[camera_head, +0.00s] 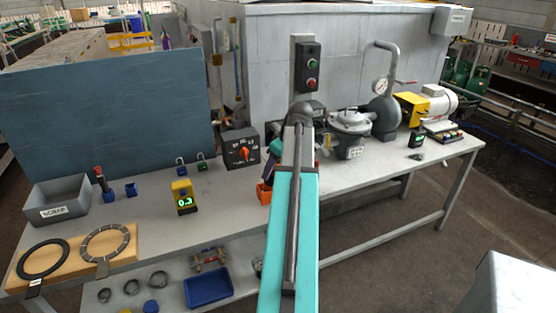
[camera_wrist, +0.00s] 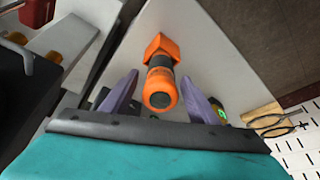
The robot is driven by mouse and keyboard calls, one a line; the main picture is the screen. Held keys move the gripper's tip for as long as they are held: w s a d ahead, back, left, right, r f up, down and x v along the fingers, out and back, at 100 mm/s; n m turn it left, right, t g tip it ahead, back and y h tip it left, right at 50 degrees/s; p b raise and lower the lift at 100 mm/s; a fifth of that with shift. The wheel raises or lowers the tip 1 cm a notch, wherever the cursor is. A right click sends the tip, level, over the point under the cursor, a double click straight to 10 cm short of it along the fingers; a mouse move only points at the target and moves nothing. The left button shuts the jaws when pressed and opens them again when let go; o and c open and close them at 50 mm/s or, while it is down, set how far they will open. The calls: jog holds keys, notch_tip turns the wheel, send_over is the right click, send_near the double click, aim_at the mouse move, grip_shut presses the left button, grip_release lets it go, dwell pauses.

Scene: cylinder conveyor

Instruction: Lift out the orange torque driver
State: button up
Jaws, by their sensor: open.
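The orange torque driver (camera_wrist: 160,88) shows end-on in the wrist view, with an orange rim, dark end and black band. An angular orange piece (camera_wrist: 160,47) is just beyond it; whether that is its holder or part of the driver I cannot tell. My gripper (camera_wrist: 161,92) is open, its purple fingers on the left and right of the driver with gaps visible on both sides.
The grey workbench (camera_head: 225,205) also carries a black dial box (camera_head: 242,149), a yellow 0.3 meter (camera_head: 183,197), a grey valve (camera_head: 350,130) and a motor (camera_head: 430,104). A control post (camera_head: 306,65) rises behind.

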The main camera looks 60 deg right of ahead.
jog(key=shift+x, duration=1.05)
jog(key=shift+c, duration=0.4)
grip_shut()
jog(key=c, duration=0.7)
grip_release()
jog(key=shift+c, duration=0.2)
jog(key=c, duration=0.4)
